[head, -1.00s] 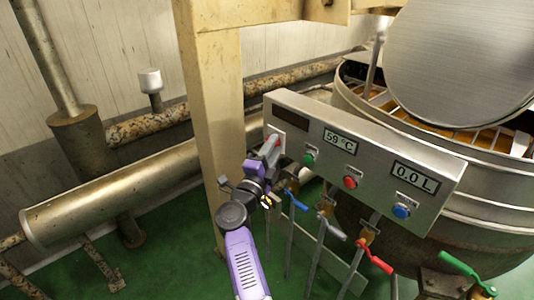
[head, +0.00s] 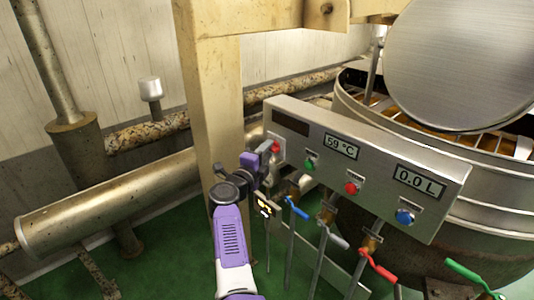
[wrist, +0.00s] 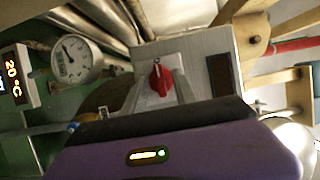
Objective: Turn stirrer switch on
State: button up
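The stirrer switch is a red rotary knob (wrist: 161,77) on a white plate at the left end of the grey control panel (head: 410,160). In the wrist view its handle stands close to upright, with a light mark near its top. In the head view the knob (head: 276,146) shows just beyond my gripper (head: 268,152). The fingertips look apart from the knob; the exact gap is hard to tell.
The panel also has a green button (head: 310,164), a red button (head: 351,188), a blue button (head: 404,217) and displays. Coloured valve levers, including a blue one (head: 295,207), stand below it. A beige post (head: 212,100) is close on the left. The kettle (head: 490,195) stands behind.

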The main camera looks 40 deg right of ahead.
jog(key=shift+w, duration=0.1)
grip_shut()
jog(key=shift+f+b, duration=0.15)
jog(key=shift+b, duration=0.45)
jog(key=shift+w+f+m+g+h+b, duration=0.15)
jog(key=shift+m+g+h+b, duration=0.9)
jog(key=shift+m+b, duration=3.6)
jog(key=shift+w+m+g+h+b, duration=0.1)
jog(key=shift+m+g+h+b, duration=0.9)
jog(key=shift+m+b, duration=3.6)
jog(key=shift+w+f+m+g+h+b, duration=0.15)
jog(key=shift+m+g+h+b, duration=1.3)
jog(key=shift+b, duration=5.9)
jog(key=shift+r+m+y, duration=0.1)
jog(key=shift+m+y, duration=0.4)
jog(key=shift+m, duration=0.1)
